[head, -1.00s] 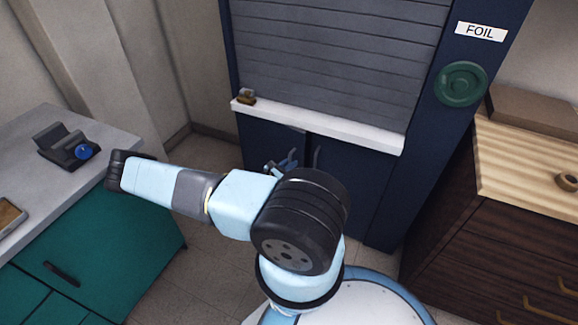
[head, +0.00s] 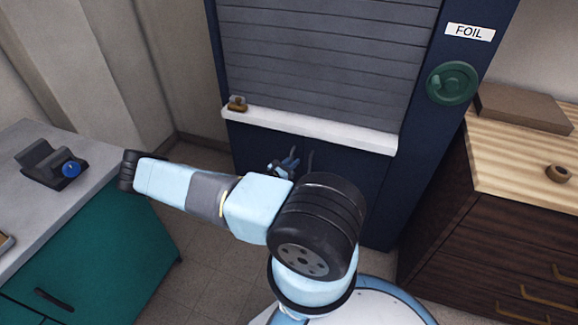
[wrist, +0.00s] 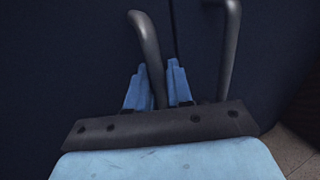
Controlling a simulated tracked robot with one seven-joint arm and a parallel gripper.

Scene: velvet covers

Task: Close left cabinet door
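The dark blue cabinet (head: 350,185) stands ahead with two lower doors under a white ledge. The left cabinet door (head: 247,150) looks level with the right door (head: 350,165) in the head view, partly hidden by my arm. In the wrist view the left door's grey bar handle (wrist: 146,45) lies between the two blue fingers of my gripper (wrist: 158,88); whether both fingers touch it is unclear. The right door's handle (wrist: 230,45) is to the right, apart from the fingers. My gripper also shows small in the head view (head: 282,166), close against the doors.
A teal counter unit (head: 105,245) with a grey top stands at left, close to my arm's elbow. A brown drawer chest (head: 465,235) stands at right. The roller shutter (head: 315,60) above the ledge is down. Bare floor (head: 200,270) shows at left below my arm.

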